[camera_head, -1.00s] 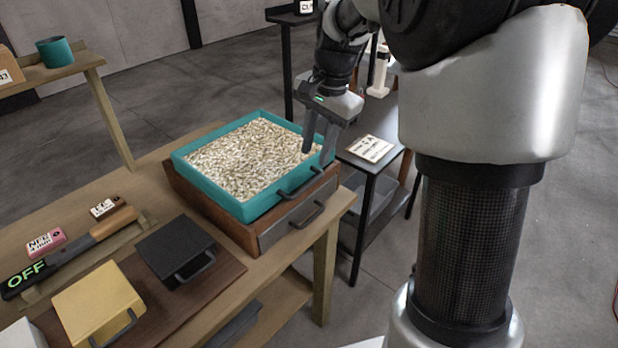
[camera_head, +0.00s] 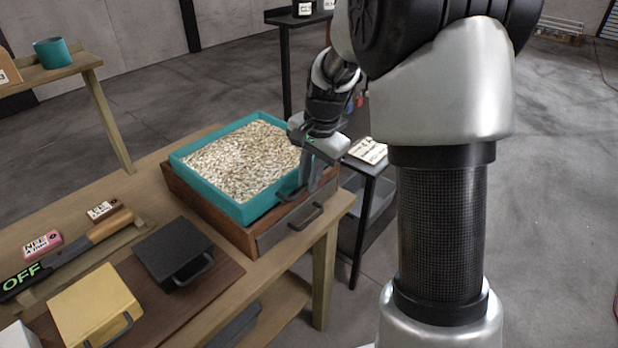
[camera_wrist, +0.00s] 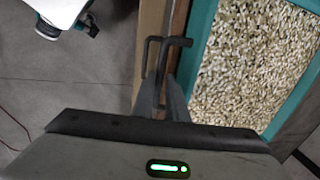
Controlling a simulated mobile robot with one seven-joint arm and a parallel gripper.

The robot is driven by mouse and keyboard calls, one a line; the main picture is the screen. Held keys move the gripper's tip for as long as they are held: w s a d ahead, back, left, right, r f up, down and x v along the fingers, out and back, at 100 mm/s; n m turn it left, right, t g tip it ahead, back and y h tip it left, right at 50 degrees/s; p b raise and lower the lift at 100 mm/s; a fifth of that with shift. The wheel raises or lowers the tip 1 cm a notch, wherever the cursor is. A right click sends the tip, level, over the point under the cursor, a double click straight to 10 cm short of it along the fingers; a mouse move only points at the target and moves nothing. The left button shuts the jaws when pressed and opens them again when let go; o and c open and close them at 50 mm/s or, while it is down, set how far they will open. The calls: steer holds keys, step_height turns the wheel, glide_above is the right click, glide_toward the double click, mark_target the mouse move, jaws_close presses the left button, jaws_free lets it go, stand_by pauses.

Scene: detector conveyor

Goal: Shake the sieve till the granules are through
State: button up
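The sieve is a teal square frame (camera_head: 213,197) filled with pale granules (camera_head: 243,160), set on a brown wooden box (camera_head: 222,225) on the bench. The granules cover its whole floor. Its dark bar handle is at the near right side; a second handle (camera_head: 305,217) sits lower, on the box's grey front. My gripper (camera_head: 311,183) is at the sieve handle, fingers pointing down. In the wrist view the fingers (camera_wrist: 164,92) are close together around or beside the dark handle bars (camera_wrist: 168,42); I cannot tell whether they are shut on one.
On the bench, a black box (camera_head: 175,248) and a yellow box (camera_head: 95,303) with handles stand on a brown board. A lever marked OFF (camera_head: 22,282) lies left, near pink (camera_head: 40,243) and brown (camera_head: 103,210) labelled blocks. A dark side table stands behind my gripper.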

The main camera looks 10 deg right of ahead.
jaws_close()
steer(key=shift+w+a+r, duration=0.1)
steer(key=shift+w, duration=0.05)
steer(key=w+a, duration=0.1)
steer(key=w+a+p, duration=0.1)
steer(key=w, duration=0.1)
steer(key=w+a+p, duration=0.1)
steer(key=shift+w+a, duration=0.25)
steer(key=shift+w, duration=0.15)
steer(key=o, duration=0.5)
jaws_free()
steer(key=shift+w, duration=0.1)
step_height(320, 180, up, 17)
steer(key=s+d+p, duration=0.1)
steer(key=s+d, duration=0.1)
steer(key=shift+s, duration=0.4)
